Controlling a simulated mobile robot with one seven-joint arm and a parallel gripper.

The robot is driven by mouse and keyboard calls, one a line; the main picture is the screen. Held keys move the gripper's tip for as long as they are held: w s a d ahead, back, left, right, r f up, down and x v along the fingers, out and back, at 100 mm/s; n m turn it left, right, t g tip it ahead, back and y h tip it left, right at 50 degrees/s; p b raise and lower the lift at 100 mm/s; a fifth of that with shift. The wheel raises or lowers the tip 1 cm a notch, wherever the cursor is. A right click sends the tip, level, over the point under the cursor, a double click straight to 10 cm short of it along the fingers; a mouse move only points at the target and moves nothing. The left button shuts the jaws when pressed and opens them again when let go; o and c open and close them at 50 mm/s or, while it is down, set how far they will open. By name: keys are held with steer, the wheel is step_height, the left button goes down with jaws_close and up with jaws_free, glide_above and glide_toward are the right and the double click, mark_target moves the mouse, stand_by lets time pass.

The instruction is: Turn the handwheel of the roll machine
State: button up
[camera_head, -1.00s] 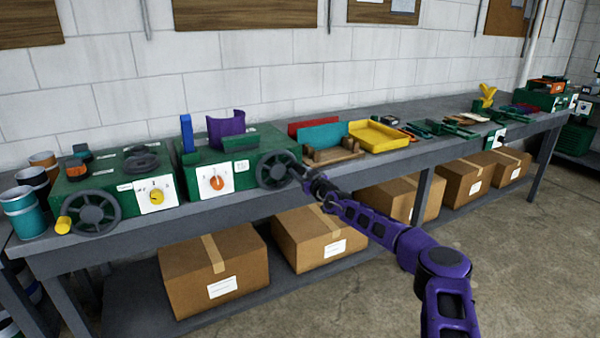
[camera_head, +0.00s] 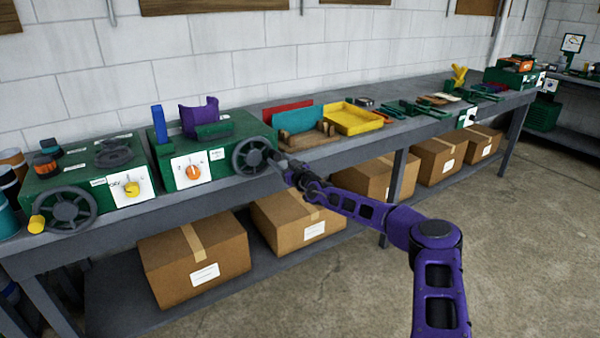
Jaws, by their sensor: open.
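Two green machines stand on the bench, each with a grey handwheel; their labels are too small to read. The right machine (camera_head: 225,150) has an orange dial and a purple curved piece on top, and its handwheel (camera_head: 240,170) faces forward at its right front. My gripper (camera_head: 277,166) is at this wheel's right edge, with its open jaws small and dark; I cannot tell whether they touch the rim. The left machine (camera_head: 88,178) has a yellow dial, and its handwheel (camera_head: 66,222) carries a yellow grip at lower left. My gripper is well away from that wheel.
A yellow tray (camera_head: 352,120), a teal panel (camera_head: 298,119) and a wooden cradle (camera_head: 300,138) stand on the bench right of the machines. Cardboard boxes (camera_head: 165,265) fill the lower shelf. The concrete floor (camera_head: 530,260) at right is clear.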

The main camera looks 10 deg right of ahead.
steer(key=p+v, duration=0.1)
steer(key=v, duration=1.3)
steer(key=shift+s+d+p, duration=0.15)
steer(key=shift+s+p, duration=0.1)
steer(key=shift+p, duration=0.1)
